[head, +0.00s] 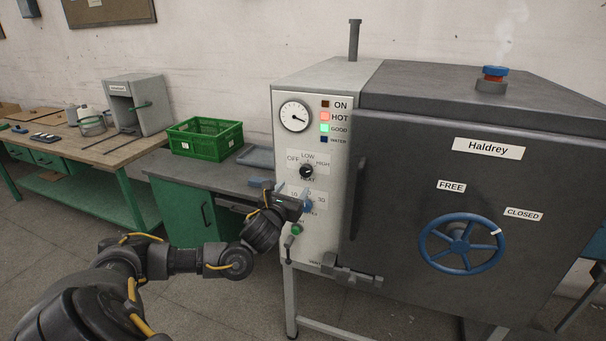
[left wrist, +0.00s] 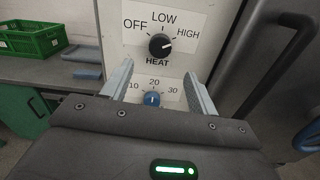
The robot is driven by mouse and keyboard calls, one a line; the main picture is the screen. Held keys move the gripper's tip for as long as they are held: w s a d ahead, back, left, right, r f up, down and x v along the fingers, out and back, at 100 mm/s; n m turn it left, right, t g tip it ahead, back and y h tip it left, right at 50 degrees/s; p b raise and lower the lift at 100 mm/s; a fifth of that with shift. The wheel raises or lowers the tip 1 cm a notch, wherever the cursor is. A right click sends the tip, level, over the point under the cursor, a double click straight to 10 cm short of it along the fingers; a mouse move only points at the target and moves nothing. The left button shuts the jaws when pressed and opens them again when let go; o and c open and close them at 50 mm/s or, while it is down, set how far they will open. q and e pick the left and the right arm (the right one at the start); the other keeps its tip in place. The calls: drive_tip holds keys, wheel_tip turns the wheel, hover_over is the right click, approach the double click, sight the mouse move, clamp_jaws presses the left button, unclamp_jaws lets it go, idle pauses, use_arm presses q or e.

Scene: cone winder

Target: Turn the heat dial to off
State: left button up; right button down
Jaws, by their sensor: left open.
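The heat dial (head: 306,171) is a small black knob on the machine's pale front panel, with OFF, LOW and HIGH around it. It shows clearly in the left wrist view (left wrist: 160,46), where its white mark points to the right, toward HIGH. My left gripper (head: 293,190) is open and empty in front of the panel, just below the heat dial. In the left wrist view its two fingers (left wrist: 157,72) stand apart, with the heat dial beyond and between their tips, not touched. My right gripper is not in view.
A blue timer dial (left wrist: 152,99) marked 10, 20, 30 sits below the heat dial. The HOT lamp (head: 325,117) and GOOD lamp (head: 325,128) glow. A dark door with a blue handwheel (head: 461,243) is at right. A green crate (head: 205,139) stands on the left bench.

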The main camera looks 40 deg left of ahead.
sight(305, 173)
use_arm(q)
drive_tip(key=p+x, duration=0.3)
drive_tip(key=x, duration=0.5)
drive_tip(key=shift+w+a+r, duration=0.1)
drive_tip(key=shift+w, duration=0.05)
drive_tip(key=shift+w+a, duration=0.15)
drive_tip(key=shift+w, duration=0.35)
drive_tip(key=shift+c, duration=0.5)
drive_tip(key=c, duration=0.9)
